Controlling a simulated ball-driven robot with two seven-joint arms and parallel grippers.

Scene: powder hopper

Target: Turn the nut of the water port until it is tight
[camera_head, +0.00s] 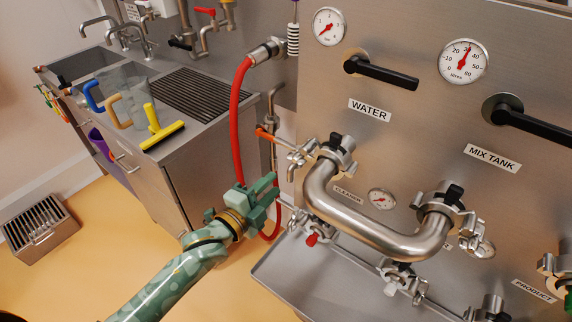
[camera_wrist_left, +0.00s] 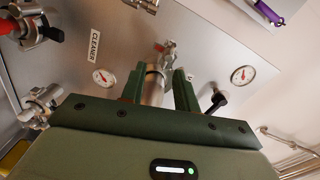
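The water port (camera_head: 335,158) is under the WATER label on the steel panel. A clamp with a black nut (camera_head: 336,140) is around it, where one end of a bent steel pipe (camera_head: 375,232) joins. I cannot tell how tight the nut is. My left gripper (camera_head: 268,187) is left of and below this port, apart from the nut. In the left wrist view its two green fingers (camera_wrist_left: 158,82) are spread, with a steel fitting (camera_wrist_left: 155,84) showing between them; contact is unclear. My right gripper is in neither view.
The pipe's other end meets the mix tank port (camera_head: 445,198). A red hose (camera_head: 237,125) hangs left of the panel, near my left gripper. A steel tray (camera_head: 290,275) juts out below the panel. A sink counter (camera_head: 190,130) stands at left.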

